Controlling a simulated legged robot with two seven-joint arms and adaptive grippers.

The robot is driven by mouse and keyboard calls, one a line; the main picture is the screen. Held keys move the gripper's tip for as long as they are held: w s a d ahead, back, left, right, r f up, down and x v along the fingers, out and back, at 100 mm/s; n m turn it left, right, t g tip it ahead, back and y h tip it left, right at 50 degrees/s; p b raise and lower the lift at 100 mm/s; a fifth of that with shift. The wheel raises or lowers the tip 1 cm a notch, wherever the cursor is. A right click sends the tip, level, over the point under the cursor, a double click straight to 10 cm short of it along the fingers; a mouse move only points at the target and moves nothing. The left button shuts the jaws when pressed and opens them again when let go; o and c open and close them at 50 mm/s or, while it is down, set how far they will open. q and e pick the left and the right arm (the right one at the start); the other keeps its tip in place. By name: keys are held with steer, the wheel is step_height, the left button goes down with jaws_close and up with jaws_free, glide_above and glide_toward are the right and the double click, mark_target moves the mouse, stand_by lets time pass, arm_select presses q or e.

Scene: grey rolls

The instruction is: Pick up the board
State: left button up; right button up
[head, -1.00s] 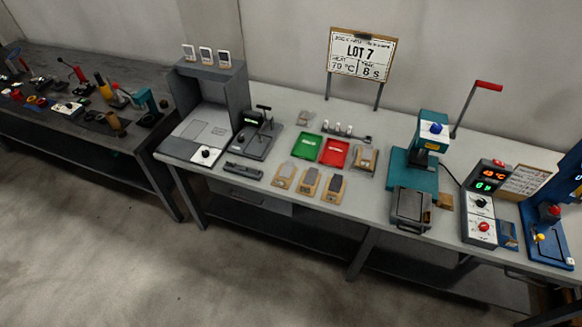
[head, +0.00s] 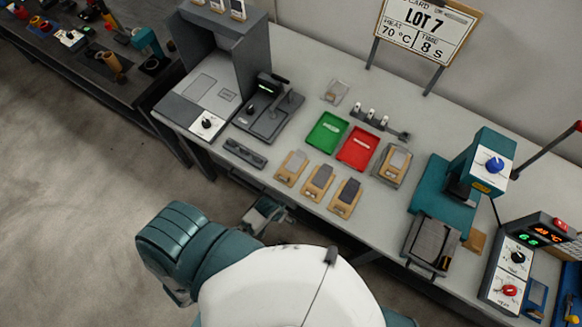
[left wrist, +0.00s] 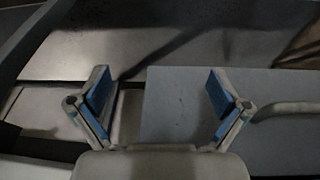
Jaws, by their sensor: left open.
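Three small tan blocks with grey tops, the left (head: 290,168), the middle (head: 317,183) and the right (head: 345,197), lie in a row near the bench's front edge. A similar tan and grey piece (head: 394,163) sits in a grey holder behind them. I cannot tell which piece is the board. My left gripper (head: 267,214) is in front of the bench edge, nearer to me than the row and apart from it. In the left wrist view the left gripper (left wrist: 160,92) is open, with nothing between its blue-padded fingers. My right gripper is not in view.
Green (head: 327,132) and red (head: 358,148) trays lie behind the row. A dark bar (head: 245,153) lies left of it. A teal press (head: 465,185) stands to the right, a grey booth (head: 222,55) to the left. A LOT 7 sign (head: 427,30) stands behind.

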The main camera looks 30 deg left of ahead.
arm_select(q)
steer(key=w+d+r+m+h, duration=0.1)
steer(key=w+d+r, duration=0.1)
steer(key=r, duration=0.6)
steer(key=w+d+r+h, duration=0.1)
steer(key=w+d+r, duration=0.15)
steer(key=r, duration=0.55)
steer(key=w+d+r+m, duration=0.1)
steer(key=d+r, duration=0.1)
steer(key=r, duration=0.5)
step_height(320, 180, up, 8)
steer(key=n+g+y, duration=0.3)
glide_above(285, 176)
steer(key=f, duration=0.5)
steer(key=f+b, duration=0.1)
steer(key=f, duration=0.4)
steer(key=shift+w+f, duration=0.2)
steer(key=shift+f, duration=0.2)
steer(key=f, duration=0.4)
steer(key=f+b, duration=0.1)
steer(key=f, duration=0.1)
steer(key=shift+w+a, duration=0.2)
steer(key=shift+a, duration=0.05)
steer(key=shift+s, duration=0.15)
steer(key=c, duration=1.8)
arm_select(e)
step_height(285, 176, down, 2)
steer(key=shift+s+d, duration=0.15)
